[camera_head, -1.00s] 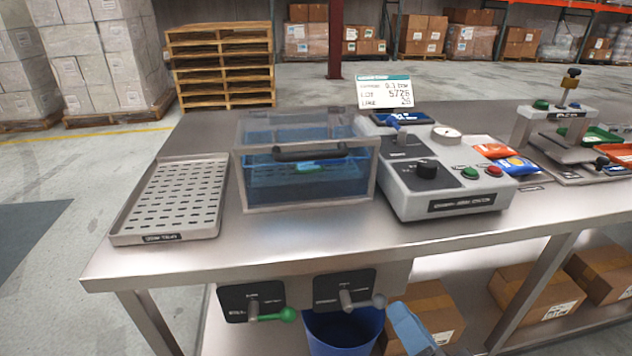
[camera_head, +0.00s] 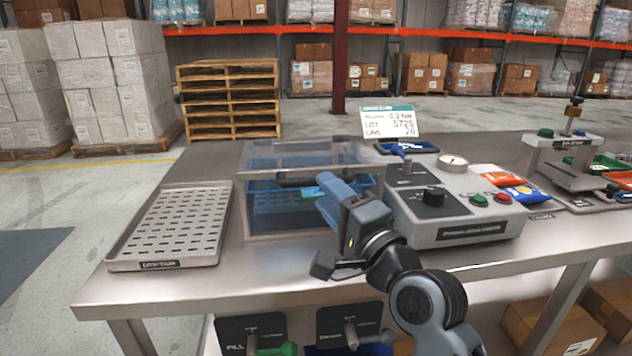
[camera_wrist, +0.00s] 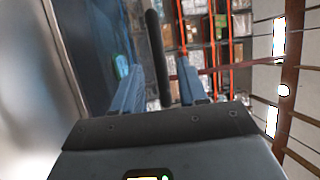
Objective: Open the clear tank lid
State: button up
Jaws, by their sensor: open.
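The clear tank (camera_head: 285,222) stands on the steel bench with blue liquid inside. Its clear lid (camera_head: 290,158) is down, and a dark bar handle (camera_head: 297,182) runs along the front, partly hidden by my gripper. My gripper (camera_head: 328,190) is in front of the tank's right half with its blue fingers pointing at the handle. In the wrist view the fingers (camera_wrist: 158,75) are apart, and the dark handle (camera_wrist: 156,50) shows between and beyond their tips. I cannot tell whether they touch it.
A perforated drain tray (camera_head: 175,225) lies left of the tank. A grey control unit (camera_head: 455,205) with knob and buttons stands close on the right. Green and grey levers (camera_head: 275,347) sit below the bench front.

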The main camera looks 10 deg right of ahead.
aim_at(309, 168)
jog(key=shift+x, duration=2.35)
grip_shut()
